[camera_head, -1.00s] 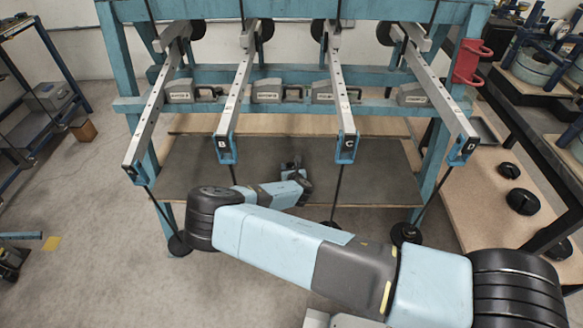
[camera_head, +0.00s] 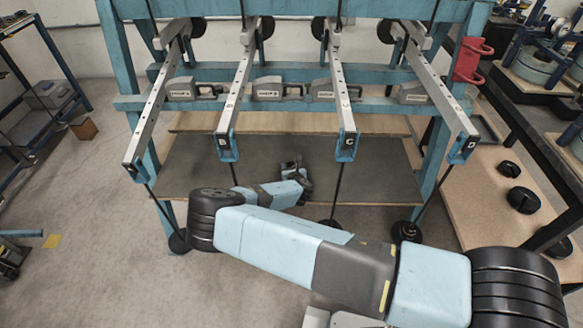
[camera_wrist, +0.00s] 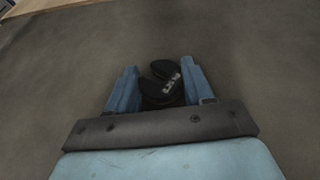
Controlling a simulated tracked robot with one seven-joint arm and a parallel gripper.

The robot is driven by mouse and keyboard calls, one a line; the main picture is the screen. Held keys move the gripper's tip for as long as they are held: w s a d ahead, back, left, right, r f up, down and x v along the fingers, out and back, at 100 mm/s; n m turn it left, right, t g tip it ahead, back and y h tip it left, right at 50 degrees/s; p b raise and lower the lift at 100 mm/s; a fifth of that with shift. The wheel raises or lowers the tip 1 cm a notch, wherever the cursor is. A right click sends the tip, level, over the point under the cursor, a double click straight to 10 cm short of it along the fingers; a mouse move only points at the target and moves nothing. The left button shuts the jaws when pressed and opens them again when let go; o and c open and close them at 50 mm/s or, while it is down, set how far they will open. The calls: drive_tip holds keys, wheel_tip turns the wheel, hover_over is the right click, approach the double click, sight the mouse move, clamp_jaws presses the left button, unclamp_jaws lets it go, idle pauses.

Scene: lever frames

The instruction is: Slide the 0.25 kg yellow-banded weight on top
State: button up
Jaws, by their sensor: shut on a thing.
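My gripper (camera_wrist: 162,85) is shut on a small black slotted weight (camera_wrist: 166,90), which sits between its two blue fingers in the wrist view. White lettering shows on the weight's face; I cannot make out a yellow band. In the head view my gripper (camera_head: 293,168) is small and low over the dark mat, between the rods under levers B (camera_head: 228,132) and C (camera_head: 346,135). The weight cannot be made out clearly there. Levers A (camera_head: 140,150) and D (camera_head: 464,140) stand at either side. Thin rods hang from the lever ends; the foot of B's rod is hidden behind my arm.
A dark mat (camera_head: 185,172) covers the low board under the blue frame (camera_head: 300,105). Black weights sit at the feet of rods A (camera_head: 180,242) and D (camera_head: 406,232). Black slotted weights (camera_head: 522,199) lie on the wooden board at right.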

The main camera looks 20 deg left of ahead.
drive_tip(key=o, duration=1.1)
drive_tip(key=v, duration=1.3)
drive_tip(key=shift+s+d+r, duration=0.15)
drive_tip(key=shift+s, duration=0.1)
drive_tip(key=shift+s, duration=0.1)
